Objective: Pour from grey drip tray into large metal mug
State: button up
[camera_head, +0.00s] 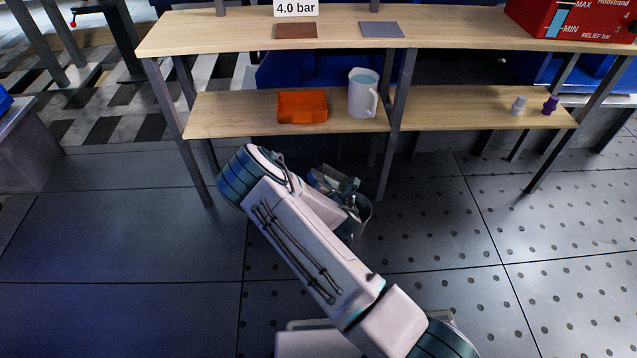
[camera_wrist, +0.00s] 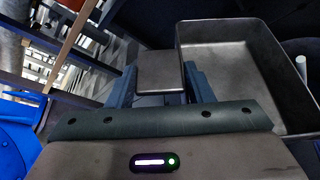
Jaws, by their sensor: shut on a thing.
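My gripper (camera_wrist: 160,92) is shut on the flat tab of the grey drip tray (camera_wrist: 283,100). The tray is a rectangular metal pan with raised walls, right of the fingers in the wrist view; no contents show in the visible part of its inside. In the head view my gripper (camera_head: 340,186) is low in front of the shelf, and a grey piece beside it, partly hidden by my arm, looks like the tray (camera_head: 363,215). A large pale grey mug (camera_head: 361,94) stands upright on the lower shelf, its handle to the right and bluish inside. The tray is apart from it.
An orange bin (camera_head: 302,107) stands left of the mug on the lower shelf (camera_head: 230,115). The upper shelf (camera_head: 215,32) overhangs it, with a brown and a grey plate. Shelf legs flank the mug. Small white and purple items (camera_head: 550,105) stand at right. The floor in front is clear.

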jog(key=shift+d+r, duration=0.15)
dwell(0.4)
jog(key=shift+d+r, duration=0.15)
jog(key=shift+r, duration=0.05)
dwell(0.5)
jog(key=shift+d+r+m+y, duration=0.2)
jog(key=shift+m+y, duration=0.1)
jog(key=shift+m, duration=0.1)
dwell(1.4)
jog(key=shift+a+f+n+h+b, duration=0.5)
jog(key=shift+a+f+n, duration=0.2)
jog(key=shift+a+f, duration=0.15)
jog(key=shift+a+f+n+g+h+b, duration=0.15)
jog(key=shift+a+f+n+h+b, duration=0.75)
jog(key=shift+n, duration=0.4)
jog(key=shift+a+f+n+g+h+b, duration=0.15)
jog(key=shift+a+f+n+h+b, duration=0.75)
jog(key=shift+n, duration=0.4)
